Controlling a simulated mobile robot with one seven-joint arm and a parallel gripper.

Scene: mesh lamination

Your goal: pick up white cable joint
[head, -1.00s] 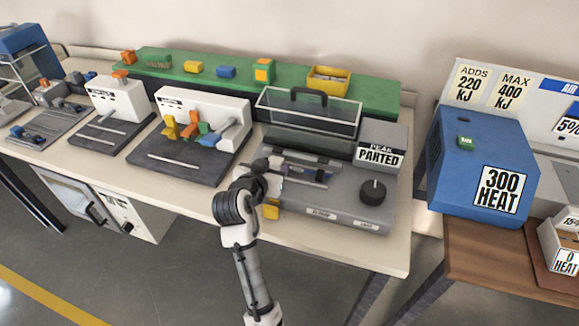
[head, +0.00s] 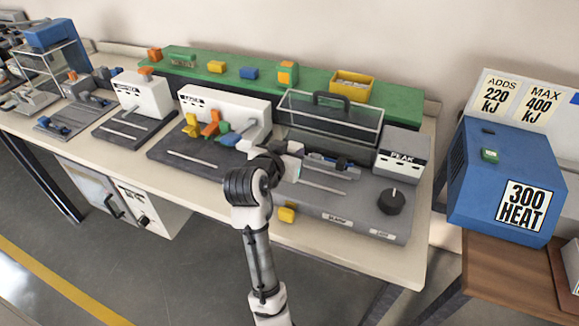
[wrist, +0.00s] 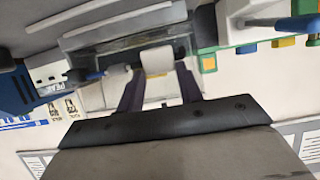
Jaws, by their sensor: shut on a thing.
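My gripper (head: 280,157) is over the left part of the grey machine (head: 340,212) with the round black knob. In the wrist view, the two dark fingers of my gripper (wrist: 158,80) are shut on a small white piece, the white cable joint (wrist: 157,60), which sits between their tips. In the head view a bit of the white joint (head: 294,147) shows at the gripper's tip. The rest is hidden by the gripper.
A clear-walled guard with a black handle (head: 331,98) stands behind the gripper. A white machine (head: 225,102) with coloured levers is to the left. A blue heater box (head: 505,180) stands at right. A yellow piece (head: 287,214) is at the machine's front.

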